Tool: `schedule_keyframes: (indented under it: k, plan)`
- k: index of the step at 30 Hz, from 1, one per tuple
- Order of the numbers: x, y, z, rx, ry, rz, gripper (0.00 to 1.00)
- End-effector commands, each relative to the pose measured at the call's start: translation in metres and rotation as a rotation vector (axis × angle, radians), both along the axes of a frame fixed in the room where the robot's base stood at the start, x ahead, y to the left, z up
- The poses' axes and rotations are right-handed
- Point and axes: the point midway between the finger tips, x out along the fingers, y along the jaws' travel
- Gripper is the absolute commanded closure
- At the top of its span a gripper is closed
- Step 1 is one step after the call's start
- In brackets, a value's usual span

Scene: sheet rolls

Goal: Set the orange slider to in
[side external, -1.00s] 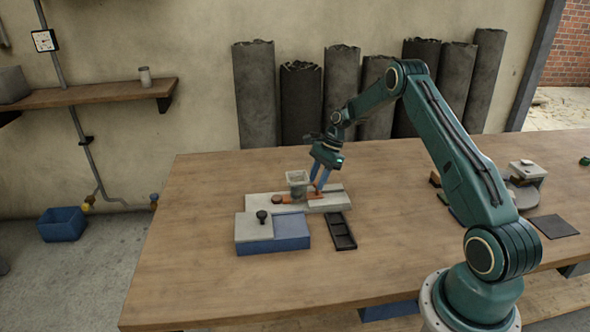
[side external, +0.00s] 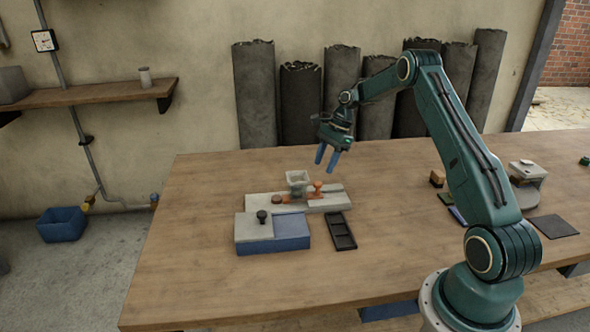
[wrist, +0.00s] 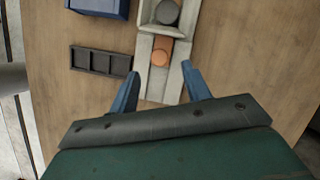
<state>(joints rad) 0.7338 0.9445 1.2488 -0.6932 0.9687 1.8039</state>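The orange slider (side external: 317,189) has an upright round knob and lies on the pale grey track block (side external: 335,199), just right of a grey cup (side external: 297,180). Another orange piece (side external: 277,199) shows left of the cup. The wrist view shows the slider's round knob (wrist: 158,58) from above in the grey channel, between my fingers in the picture. My gripper (side external: 327,162) is open and empty, above and slightly right of the knob, apart from it. Both blue fingers are spread in the wrist view (wrist: 160,85).
A blue box (side external: 290,242) with a grey top and black knob (side external: 262,216) stands in front of the track. A black compartment tray (side external: 341,231) lies right of it. Dark rolls (side external: 300,105) stand behind the table. Bare tabletop (side external: 385,215) lies to the right.

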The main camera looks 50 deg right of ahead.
Motion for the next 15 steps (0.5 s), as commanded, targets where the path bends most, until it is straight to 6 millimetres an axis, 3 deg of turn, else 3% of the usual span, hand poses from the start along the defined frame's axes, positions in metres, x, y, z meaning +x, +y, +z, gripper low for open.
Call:
schedule_keyframes:
  k: [8,15]
  plan:
    - [-0.007,-0.018,0.045,-0.004,-0.003,0.0,0.52]
    - [-0.009,-0.024,0.063,0.0,-0.002,0.001,0.52]
